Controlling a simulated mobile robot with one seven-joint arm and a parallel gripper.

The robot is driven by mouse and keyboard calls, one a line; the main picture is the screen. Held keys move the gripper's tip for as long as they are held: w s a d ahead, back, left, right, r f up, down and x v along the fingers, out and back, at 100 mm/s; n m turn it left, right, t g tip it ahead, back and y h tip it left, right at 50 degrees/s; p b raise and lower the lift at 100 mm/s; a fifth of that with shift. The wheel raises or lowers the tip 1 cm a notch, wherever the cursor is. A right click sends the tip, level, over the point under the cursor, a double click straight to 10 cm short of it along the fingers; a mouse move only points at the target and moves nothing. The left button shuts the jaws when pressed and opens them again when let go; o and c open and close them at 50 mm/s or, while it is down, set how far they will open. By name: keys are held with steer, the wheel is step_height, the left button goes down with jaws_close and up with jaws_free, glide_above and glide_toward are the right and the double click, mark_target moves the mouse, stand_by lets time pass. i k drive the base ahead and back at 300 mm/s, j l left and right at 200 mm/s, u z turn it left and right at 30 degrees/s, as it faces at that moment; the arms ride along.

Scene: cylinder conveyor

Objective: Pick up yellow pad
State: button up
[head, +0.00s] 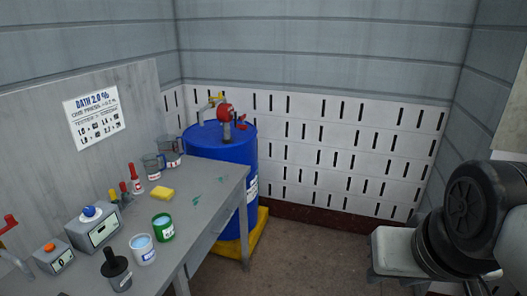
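The yellow pad (162,193) is a small yellow block. It lies flat on the grey bench top, towards its middle, behind the green tin and to the right of some small red- and yellow-topped bottles. Nothing covers it. My arm shows as dark and pale links at the right edge of the head view, well away from the bench. My gripper is not in view.
On the grey bench (218,186) stand a green tin (163,228), a white tub (143,250), a black-handled item (115,270), two meter boxes and two jugs (168,150). A blue drum (235,155) with a red pump stands behind the bench. The floor to the right is clear.

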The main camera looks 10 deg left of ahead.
mark_target(164, 193)
steer(key=i+u, duration=0.2)
steer(key=i, duration=0.55)
steer(key=i+l+u, duration=0.2)
steer(key=i, duration=0.55)
steer(key=i+u, duration=0.8)
steer(key=i+l+u, duration=0.2)
steer(key=i+u, duration=0.25)
steer(key=k, duration=0.1)
